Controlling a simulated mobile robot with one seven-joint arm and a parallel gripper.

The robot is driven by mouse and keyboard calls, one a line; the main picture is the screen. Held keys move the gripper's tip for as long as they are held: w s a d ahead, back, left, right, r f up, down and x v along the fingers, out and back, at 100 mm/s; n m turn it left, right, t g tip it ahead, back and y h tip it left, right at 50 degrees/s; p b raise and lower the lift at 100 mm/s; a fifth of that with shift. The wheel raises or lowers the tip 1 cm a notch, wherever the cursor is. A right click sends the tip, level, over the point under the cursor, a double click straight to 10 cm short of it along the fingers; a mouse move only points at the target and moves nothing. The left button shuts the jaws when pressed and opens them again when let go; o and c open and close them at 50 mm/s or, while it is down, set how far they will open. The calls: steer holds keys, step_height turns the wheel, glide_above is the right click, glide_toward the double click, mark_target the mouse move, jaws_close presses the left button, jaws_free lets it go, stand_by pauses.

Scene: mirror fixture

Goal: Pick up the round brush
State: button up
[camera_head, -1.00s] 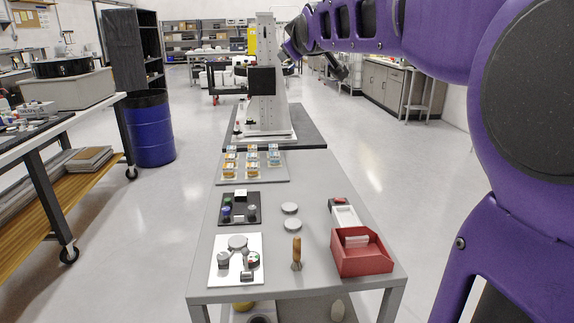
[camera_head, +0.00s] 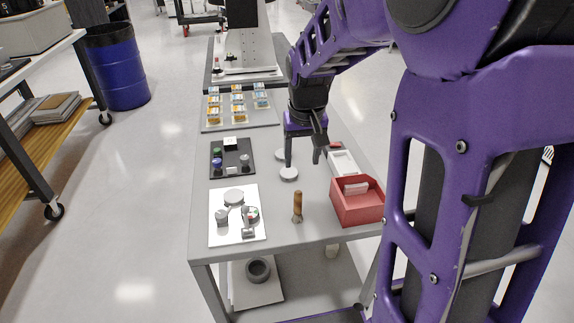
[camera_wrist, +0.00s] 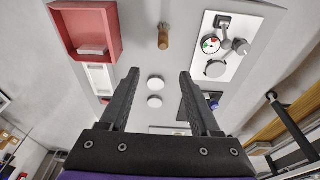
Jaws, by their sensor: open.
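The round brush (camera_head: 298,206) stands upright on the grey table near its front edge, with a brown wooden handle up and its bristles down. In the wrist view the brush (camera_wrist: 163,37) shows near the top middle, beyond my fingertips. My gripper (camera_head: 303,158) is open and empty, pointing down above the table, farther back than the brush and over the white round discs. In the wrist view its two fingers (camera_wrist: 160,75) are spread wide apart, with nothing between them but the discs below.
A red bin (camera_head: 357,202) stands right of the brush, with a white tray (camera_head: 343,163) behind it. A white plate with knobs (camera_head: 237,232) lies to the left. A black fixture (camera_head: 231,160) and a round white disc (camera_head: 289,174) are farther back. The table around the brush is bare.

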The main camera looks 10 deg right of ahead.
mark_target(300, 193)
steer(key=shift+g, duration=0.4)
steer(key=f, duration=0.4)
steer(key=f+b, duration=0.1)
steer(key=f, duration=0.7)
steer(key=shift+w+f, duration=0.4)
steer(key=shift+w+a+f+b, duration=0.1)
steer(key=shift+w+f+b, duration=0.1)
steer(key=shift+f, duration=0.7)
steer(key=shift+w+d+f+b, duration=0.1)
steer(key=shift+w+f+b, duration=0.05)
steer(key=shift+f, duration=0.7)
steer(key=shift+w+a+f+b, duration=0.1)
steer(key=shift+w+f+b, duration=0.1)
steer(key=shift+f, duration=0.7)
steer(key=shift+c, duration=0.3)
jaws_close()
